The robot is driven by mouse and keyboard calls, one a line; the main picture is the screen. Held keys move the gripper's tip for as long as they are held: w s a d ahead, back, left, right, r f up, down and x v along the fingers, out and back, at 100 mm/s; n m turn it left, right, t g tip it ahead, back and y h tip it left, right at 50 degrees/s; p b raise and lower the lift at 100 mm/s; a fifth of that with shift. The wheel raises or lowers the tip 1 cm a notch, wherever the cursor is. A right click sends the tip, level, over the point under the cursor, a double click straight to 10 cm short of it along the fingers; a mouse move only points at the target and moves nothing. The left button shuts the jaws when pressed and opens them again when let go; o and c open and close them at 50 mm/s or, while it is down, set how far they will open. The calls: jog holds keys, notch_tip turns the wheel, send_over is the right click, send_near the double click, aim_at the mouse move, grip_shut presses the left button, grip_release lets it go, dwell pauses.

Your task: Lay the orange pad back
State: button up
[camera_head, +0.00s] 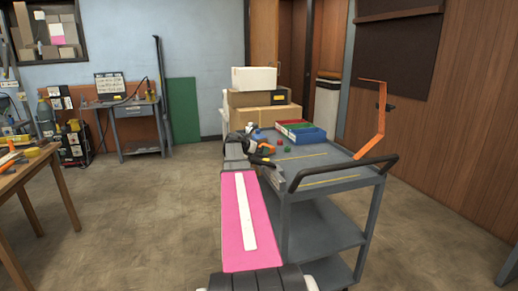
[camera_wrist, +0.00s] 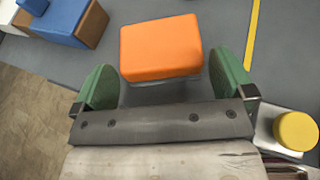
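The orange pad (camera_wrist: 161,48) is a rounded block. In the wrist view it lies ahead of my gripper (camera_wrist: 166,68), between the lines of the two green fingers. The fingers are spread wide. A clear gap shows on the pad's right, and the left finger is close to its left edge. I see no grip on it; whether the pad lies lower than the fingertips is hard to tell. In the head view an orange patch (camera_head: 266,149) shows at the end of my arm over the grey cart (camera_head: 335,183); my arm hides part of that area.
On the cart stand a blue bin (camera_head: 312,137) with red and green parts and a bent orange strip (camera_head: 378,133). Cardboard boxes (camera_head: 262,98) stand behind. The wrist view shows a yellow round knob (camera_wrist: 297,131) by the right finger and a blue block (camera_wrist: 62,18) upper left.

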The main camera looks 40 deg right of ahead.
jog(key=shift+a+r, duration=0.1)
jog(key=shift+r, duration=0.1)
jog(key=v, duration=1.1)
jog(key=shift+a, duration=0.4)
jog(key=s+a+f+m+y, duration=0.2)
jog(key=a+f+m+y, duration=0.25)
jog(key=a+f, duration=0.8)
jog(key=s+a+f+m+y, duration=0.4)
jog(key=s+a+f+m, duration=0.3)
jog(key=a, duration=0.6)
jog(key=s+a+f+m+g+y, duration=0.1)
jog(key=s+a+f+m+y, duration=0.4)
jog(key=a+f, duration=0.7)
jog(key=shift+s+a+f+m, duration=0.3)
jog(key=shift+s+a+m, duration=0.9)
jog(key=shift+m, duration=0.05)
